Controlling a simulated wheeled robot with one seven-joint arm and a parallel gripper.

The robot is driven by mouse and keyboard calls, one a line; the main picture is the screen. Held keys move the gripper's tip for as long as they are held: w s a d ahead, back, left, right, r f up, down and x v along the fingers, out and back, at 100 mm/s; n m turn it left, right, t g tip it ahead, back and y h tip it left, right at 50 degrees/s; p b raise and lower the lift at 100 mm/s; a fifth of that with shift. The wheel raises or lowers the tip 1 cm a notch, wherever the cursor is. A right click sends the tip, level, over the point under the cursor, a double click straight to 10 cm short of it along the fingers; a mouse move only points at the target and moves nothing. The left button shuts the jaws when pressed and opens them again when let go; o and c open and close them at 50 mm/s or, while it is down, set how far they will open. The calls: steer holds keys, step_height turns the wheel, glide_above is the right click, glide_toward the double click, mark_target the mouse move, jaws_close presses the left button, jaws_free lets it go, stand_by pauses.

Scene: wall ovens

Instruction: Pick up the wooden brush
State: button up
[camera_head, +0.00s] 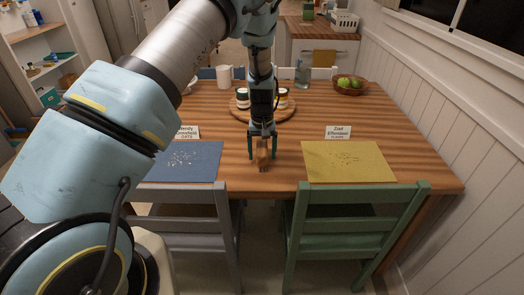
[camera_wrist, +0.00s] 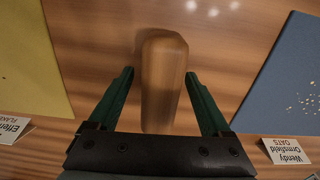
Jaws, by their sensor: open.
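The wooden brush (camera_wrist: 163,80) lies on the wooden table between the two placemats. In the wrist view its brown body extends between the two green fingers of my gripper (camera_wrist: 160,90), with a gap on each side. In the head view the brush (camera_head: 263,161) shows just below my gripper (camera_head: 263,152) near the table's front edge. My gripper is open, pointing down with its fingers on either side of the brush. I cannot tell how far the fingertips are above the table.
A blue placemat (camera_head: 190,165) and a yellow placemat (camera_head: 348,165) flank the brush, each with crumbs and a name card. A round board (camera_head: 240,110) with jars stands behind my gripper. A fruit basket (camera_head: 350,88) is back right. Grey (camera_head: 190,208) and green (camera_head: 350,212) chairs stand in front.

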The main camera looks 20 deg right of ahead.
steer(key=shift+f, duration=0.15)
jaws_close()
stand_by(0.6)
